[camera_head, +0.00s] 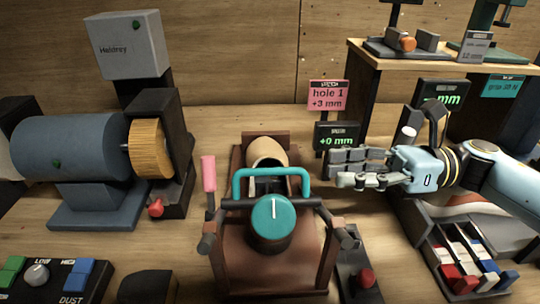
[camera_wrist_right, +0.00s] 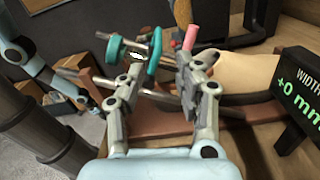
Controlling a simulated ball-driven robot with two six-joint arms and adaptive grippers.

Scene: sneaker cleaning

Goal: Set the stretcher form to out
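The shoe stretcher (camera_head: 262,272) stands at the front centre, a brown frame with a pale wooden form (camera_head: 267,152) at its back end. A teal bar handle (camera_head: 270,173) crosses it, and a round teal knob (camera_head: 271,222) with a white mark pointing up sits in front. A dark display (camera_head: 337,137) behind it reads +0 mm; it shows in the right wrist view as WIDTH +0 mm (camera_wrist_right: 299,92). My right gripper (camera_head: 335,168) is right of the form, apart from it. In the wrist view its fingers (camera_wrist_right: 160,65) are spread and empty, the handle beyond them. My left gripper is not in view.
A pink card (camera_head: 328,95) reads hole 1 +3 mm. A pink-handled lever (camera_head: 209,175) stands left of the frame. A grey grinding machine (camera_head: 70,147) is at the left, a button panel (camera_head: 50,279) at the front left. A bin of coloured blocks (camera_head: 470,263) is at the right.

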